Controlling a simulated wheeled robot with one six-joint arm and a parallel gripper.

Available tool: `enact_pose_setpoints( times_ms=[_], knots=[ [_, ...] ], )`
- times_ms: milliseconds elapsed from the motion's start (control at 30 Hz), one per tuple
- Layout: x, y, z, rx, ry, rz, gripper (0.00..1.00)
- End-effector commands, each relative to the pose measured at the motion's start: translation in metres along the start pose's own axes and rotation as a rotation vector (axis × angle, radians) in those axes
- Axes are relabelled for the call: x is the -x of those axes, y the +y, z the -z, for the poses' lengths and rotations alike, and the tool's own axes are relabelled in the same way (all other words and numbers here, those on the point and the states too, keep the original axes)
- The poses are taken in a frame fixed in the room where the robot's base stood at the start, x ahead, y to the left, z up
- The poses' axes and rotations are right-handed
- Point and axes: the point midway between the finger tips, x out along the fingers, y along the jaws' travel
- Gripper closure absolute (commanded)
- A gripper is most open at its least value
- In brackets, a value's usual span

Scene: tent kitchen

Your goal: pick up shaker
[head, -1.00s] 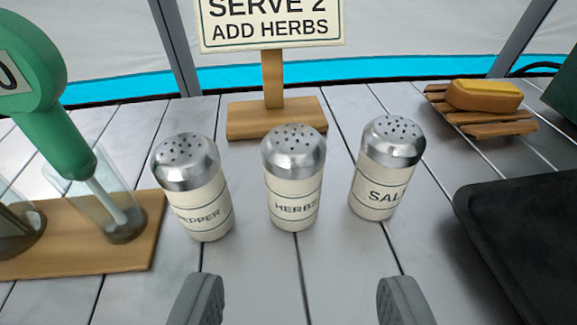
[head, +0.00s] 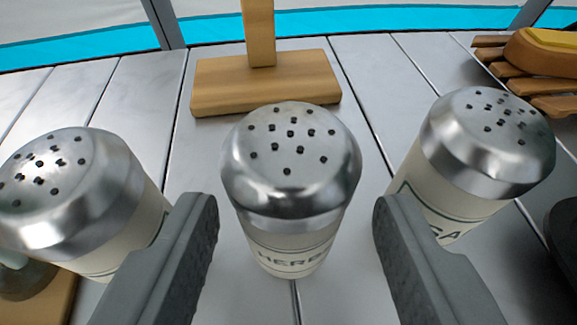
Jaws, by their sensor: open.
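The herbs shaker (head: 290,190), cream with a dotted metal cap and a HERBS label, stands upright on the grey plank table. My gripper (head: 295,225) is open, with one finger on each side of it in the picture. No contact with the herbs shaker is visible. The pepper shaker (head: 75,190) stands to the left, its label hidden, partly behind my left finger. The salt shaker (head: 480,150) stands to the right, partly behind my right finger. The sign, which read SERVE 2 ADD HERBS earlier, shows only its wooden base (head: 265,82) and post.
A sponge on a slatted wooden rack (head: 545,75) sits at the back right. A black tray edge (head: 563,235) shows at the right. A wooden board (head: 45,300) with a glass is at the lower left. The table (head: 400,75) is bare between sign base and rack.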

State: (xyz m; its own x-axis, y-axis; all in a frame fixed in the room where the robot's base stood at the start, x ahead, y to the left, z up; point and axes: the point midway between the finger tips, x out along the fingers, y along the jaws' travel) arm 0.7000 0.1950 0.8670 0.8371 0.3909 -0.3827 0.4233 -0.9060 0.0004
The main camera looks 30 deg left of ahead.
Motion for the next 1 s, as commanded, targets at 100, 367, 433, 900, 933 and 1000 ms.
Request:
enact_pose_setpoints(
  times_ms=[100,367,433,900,933,1000],
  knots=[
    [-0.016,-0.002,-0.001,-0.001,-0.003,0.001,0.51],
    [-0.037,-0.002,0.000,-0.001,0.000,0.001,0.51],
    [-0.038,-0.002,0.000,0.000,0.000,0.001,0.51],
    [-0.038,-0.002,0.000,0.000,0.000,0.000,0.86],
    [-0.038,-0.002,0.000,0.000,0.000,0.000,0.86],
    [-0.038,-0.002,0.000,0.000,0.000,0.000,0.86]
  ],
)
